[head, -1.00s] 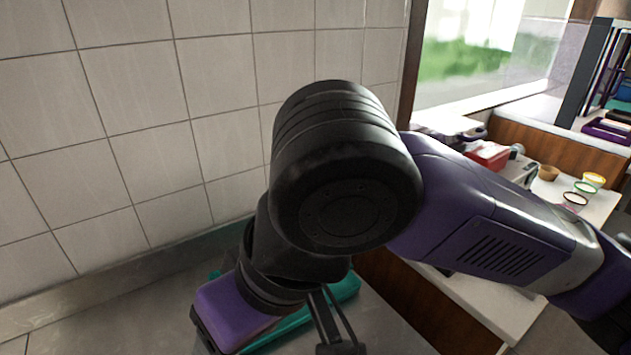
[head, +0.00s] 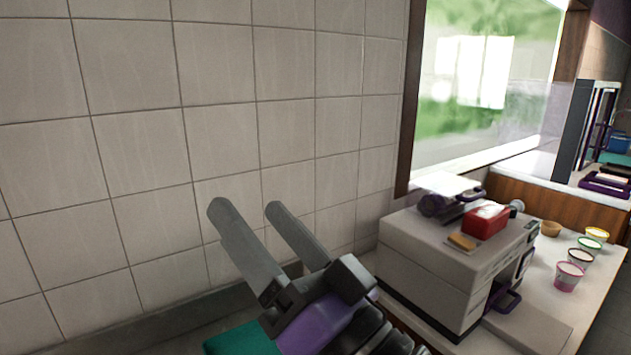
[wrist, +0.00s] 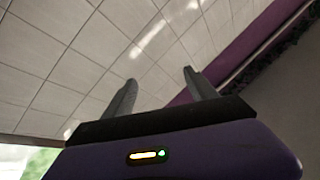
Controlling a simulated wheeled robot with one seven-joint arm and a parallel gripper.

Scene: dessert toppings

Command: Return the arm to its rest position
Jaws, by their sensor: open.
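My gripper (head: 245,213) is raised in the lower middle of the head view, in front of the tiled wall. Its two grey fingers stand apart and point up and to the left, with nothing between them. In the wrist view my gripper (wrist: 160,82) also shows both fingers spread and empty, with ceiling panels behind them. Most of my arm is below the edge of the head view.
A white machine (head: 440,268) stands on the counter to the right, with a red container (head: 486,220) on top. Small cups, including a pink one (head: 567,277), stand beyond it. A teal surface (head: 232,342) shows below my gripper.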

